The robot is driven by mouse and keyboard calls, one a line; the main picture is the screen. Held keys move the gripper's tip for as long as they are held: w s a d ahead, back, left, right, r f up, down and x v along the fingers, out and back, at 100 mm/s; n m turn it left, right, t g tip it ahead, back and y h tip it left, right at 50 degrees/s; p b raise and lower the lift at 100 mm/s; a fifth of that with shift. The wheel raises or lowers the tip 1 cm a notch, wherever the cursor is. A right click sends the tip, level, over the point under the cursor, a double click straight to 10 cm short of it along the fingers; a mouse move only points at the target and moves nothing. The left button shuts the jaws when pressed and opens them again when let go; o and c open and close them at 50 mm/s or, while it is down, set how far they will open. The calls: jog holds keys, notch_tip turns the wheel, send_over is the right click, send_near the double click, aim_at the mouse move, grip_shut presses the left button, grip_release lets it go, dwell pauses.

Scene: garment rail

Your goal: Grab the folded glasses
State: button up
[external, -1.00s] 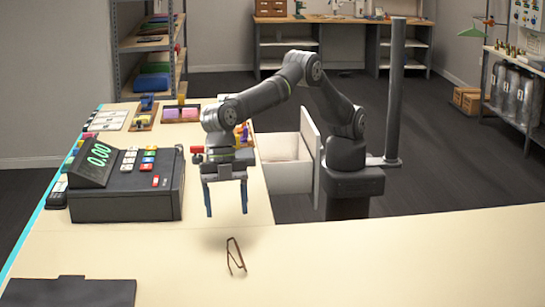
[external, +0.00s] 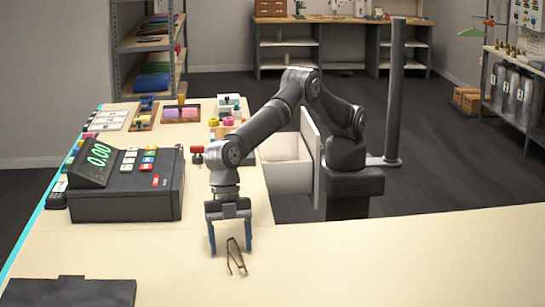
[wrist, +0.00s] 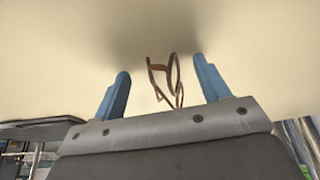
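The folded glasses (external: 235,258) have a thin brown frame and lie on the pale counter, near its front middle. My gripper (external: 231,250) is open, its two blue fingers pointing down, just behind or around the glasses in the external view. In the wrist view the glasses (wrist: 165,78) show in the gap between the fingers of my gripper (wrist: 162,85), with clear space on both sides. No finger visibly touches them. The exact height of the fingertips above the counter is hard to tell.
A black cash register (external: 125,185) stands on the counter to the left. A dark flat board (external: 68,292) lies at the front left. An open white drawer (external: 288,175) juts out behind my gripper, to the right. The counter (external: 400,265) right of the glasses is clear.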

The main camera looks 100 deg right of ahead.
jog(key=c, duration=1.2)
